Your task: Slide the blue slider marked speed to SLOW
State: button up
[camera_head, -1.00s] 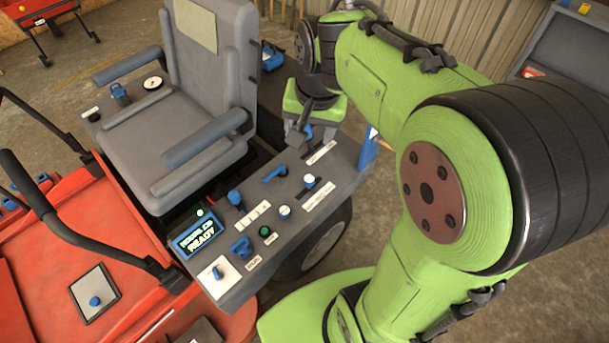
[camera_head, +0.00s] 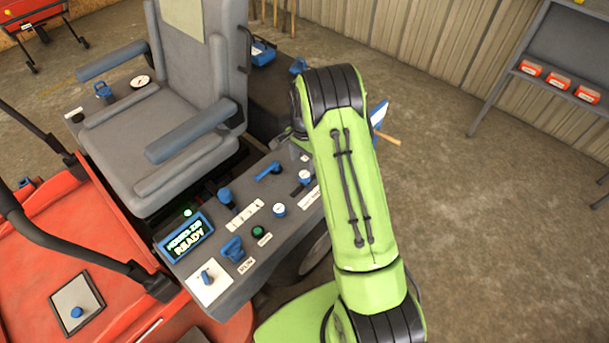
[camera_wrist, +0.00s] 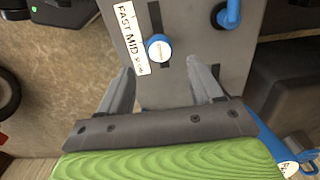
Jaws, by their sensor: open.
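The speed slider, a blue knob with a white cap, shows in the wrist view (camera_wrist: 160,47) in a dark slot. It also shows in the head view (camera_head: 304,177). A white label (camera_wrist: 131,40) beside the slot reads FAST, MID and SLOW. The knob is beside the MID to SLOW part; I cannot tell its exact stop. My gripper (camera_wrist: 160,67) is open and empty above the console, its fingers pointing towards the knob, with the knob lying between their lines. Touch is not visible. In the head view my arm hides the gripper.
The grey console (camera_head: 220,272) also carries a blue lever (camera_head: 268,170), a second white-capped knob (camera_head: 279,209), a green button (camera_head: 258,232) and a lit screen reading READY (camera_head: 186,238). The seat's armrest (camera_head: 194,134) is close by. Open floor lies to the right.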

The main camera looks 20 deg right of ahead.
aim_at(305, 174)
notch_tip(305, 174, down, 7)
jog(key=shift+r+b, duration=0.15)
jog(key=shift+b, duration=0.55)
grip_shut()
